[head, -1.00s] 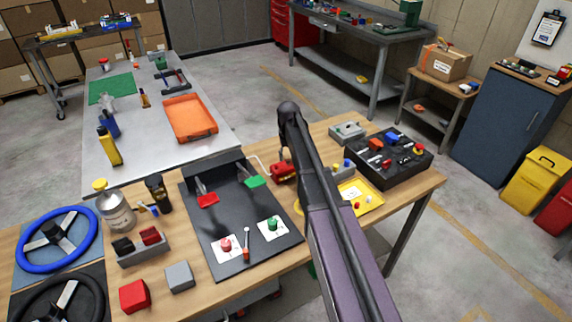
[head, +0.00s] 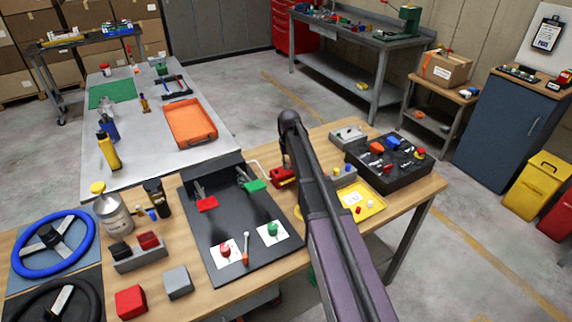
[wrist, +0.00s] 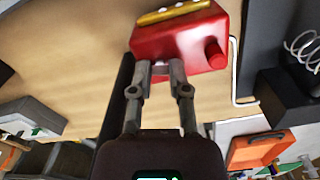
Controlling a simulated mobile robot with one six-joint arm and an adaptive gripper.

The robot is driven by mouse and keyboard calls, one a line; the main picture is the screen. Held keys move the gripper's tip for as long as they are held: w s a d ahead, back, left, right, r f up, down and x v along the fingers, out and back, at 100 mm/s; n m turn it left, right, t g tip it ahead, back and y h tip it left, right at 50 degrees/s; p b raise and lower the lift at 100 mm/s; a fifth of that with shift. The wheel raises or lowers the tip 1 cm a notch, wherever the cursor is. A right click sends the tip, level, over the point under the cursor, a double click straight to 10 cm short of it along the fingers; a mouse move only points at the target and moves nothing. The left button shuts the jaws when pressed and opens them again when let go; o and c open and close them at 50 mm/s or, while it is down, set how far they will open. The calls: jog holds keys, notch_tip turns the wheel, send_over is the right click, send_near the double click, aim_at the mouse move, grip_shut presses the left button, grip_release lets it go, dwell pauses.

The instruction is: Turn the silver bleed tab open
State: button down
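A red metal unit (wrist: 180,45) with a yellow strip and a round red knob fills the top of the wrist view. In the head view the red unit (head: 283,177) sits on the wooden bench, partly hidden by my arm. Most of the tab is covered by the fingertips. In the head view my arm hides the fingertips.
A black panel (head: 222,232) with red and green levers lies left of the unit. A yellow tray (head: 374,205) and a black foam case (head: 400,172) stand to the right. A white bent line (wrist: 235,75) runs beside the unit.

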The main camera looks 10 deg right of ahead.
jog(key=shift+n, duration=0.7)
jog(key=c, duration=0.6)
grip_release()
